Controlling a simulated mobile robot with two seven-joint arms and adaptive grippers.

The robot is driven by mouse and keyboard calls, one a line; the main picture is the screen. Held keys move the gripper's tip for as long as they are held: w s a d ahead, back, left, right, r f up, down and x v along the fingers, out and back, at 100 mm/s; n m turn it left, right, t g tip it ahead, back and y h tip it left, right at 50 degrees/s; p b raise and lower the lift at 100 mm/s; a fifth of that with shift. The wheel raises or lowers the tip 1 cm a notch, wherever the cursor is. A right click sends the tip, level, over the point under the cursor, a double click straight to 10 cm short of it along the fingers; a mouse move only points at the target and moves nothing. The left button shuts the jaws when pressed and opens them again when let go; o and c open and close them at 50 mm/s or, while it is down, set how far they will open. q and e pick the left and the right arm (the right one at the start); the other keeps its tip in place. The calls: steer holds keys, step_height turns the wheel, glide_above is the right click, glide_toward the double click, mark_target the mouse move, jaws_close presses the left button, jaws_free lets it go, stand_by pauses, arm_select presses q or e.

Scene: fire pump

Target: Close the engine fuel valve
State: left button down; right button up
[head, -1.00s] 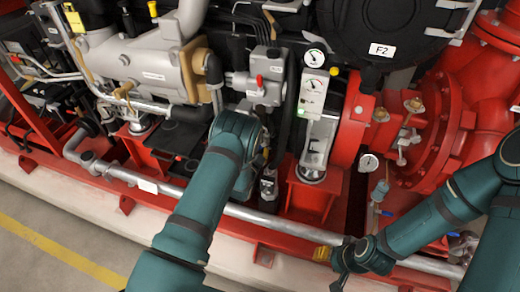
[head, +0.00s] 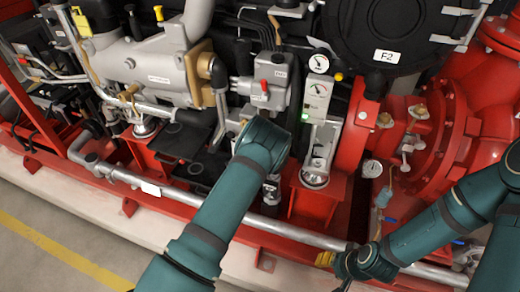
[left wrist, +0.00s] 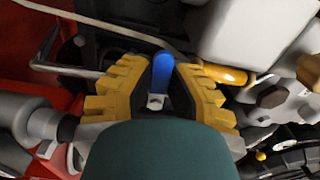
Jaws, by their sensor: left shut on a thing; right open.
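A blue valve handle (left wrist: 161,72) stands between the yellow fingers of my left gripper (left wrist: 160,78) in the left wrist view. The fingers are shut on it, one on each side, and a metal piece shows at its near end. I cannot read a label on it. In the head view my left arm reaches into the engine below the grey box, and its own forearm hides the left gripper and the handle. My right gripper (head: 335,270) is open and empty, low in front of the pipe along the skid.
The grey box with a red switch (head: 264,87) and two gauges (head: 318,77) sit above my left arm. A silver pipe (head: 225,213) runs along the red frame. Red flanged piping (head: 435,140) fills the right. The floor (head: 60,245) at lower left is clear.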

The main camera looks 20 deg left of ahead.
arm_select(q)
steer(key=shift+w+r+m, duration=0.1)
steer(key=shift+r+m, duration=0.15)
steer(key=shift+m, duration=0.15)
steer(key=c, duration=0.9)
jaws_free()
steer(key=shift+s+a+f, duration=0.1)
steer(key=shift+s, duration=1.95)
steer(key=shift+s+a+f, duration=0.1)
steer(key=shift+s, duration=1.9)
